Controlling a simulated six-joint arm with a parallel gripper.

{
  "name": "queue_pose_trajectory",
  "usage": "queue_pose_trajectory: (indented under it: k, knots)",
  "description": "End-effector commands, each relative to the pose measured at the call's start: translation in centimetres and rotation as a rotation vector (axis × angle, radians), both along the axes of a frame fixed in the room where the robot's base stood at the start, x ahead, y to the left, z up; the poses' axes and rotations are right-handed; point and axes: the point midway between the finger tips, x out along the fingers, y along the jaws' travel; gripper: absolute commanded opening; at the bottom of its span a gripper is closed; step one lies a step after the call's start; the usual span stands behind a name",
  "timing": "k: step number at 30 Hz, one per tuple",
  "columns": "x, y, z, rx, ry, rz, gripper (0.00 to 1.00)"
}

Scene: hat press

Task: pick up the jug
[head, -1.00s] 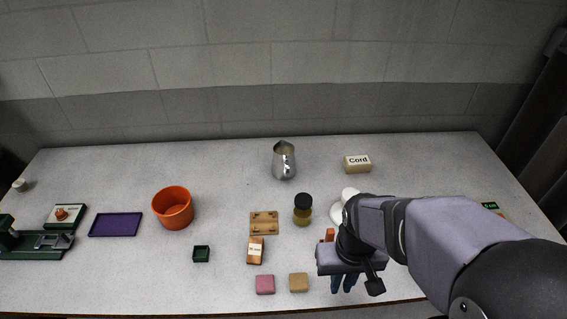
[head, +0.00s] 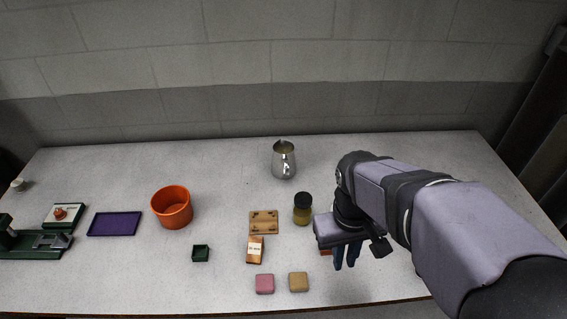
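The jug (head: 284,161) is a shiny metal pitcher standing upright near the back middle of the table. Its handle faces the front and its spout points toward the wall. My gripper (head: 346,264) is at the right of the table, in front of the jug and to its right, well apart from it. Its dark blue fingers point down beside an orange thing that is mostly hidden. I cannot see clearly whether the fingers are apart.
A jar with a black lid (head: 302,209) stands between my gripper and the jug. A wooden board (head: 263,222), a small carton (head: 255,250), pink (head: 265,284) and tan (head: 298,282) blocks, and an orange pot (head: 172,207) lie leftward. Table around the jug is clear.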

Motion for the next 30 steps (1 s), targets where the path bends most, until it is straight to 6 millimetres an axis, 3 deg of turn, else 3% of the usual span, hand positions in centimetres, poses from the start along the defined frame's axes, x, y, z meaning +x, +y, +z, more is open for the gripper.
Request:
queue_pose_trajectory:
  k: [8,14,20,24,30]
  knots:
    - [5.8,0.1,0.4,-0.117,0.021,0.223,0.14]
    - [13.4,1.4,0.4,-0.281,0.04,0.482,0.14]
    - [21.4,4.7,0.2,-0.49,0.055,0.738,0.14]
    - [26.1,8.1,-0.2,-0.647,0.061,0.885,0.14]
    - [30.2,12.7,-0.6,-0.834,0.062,1.019,0.14]
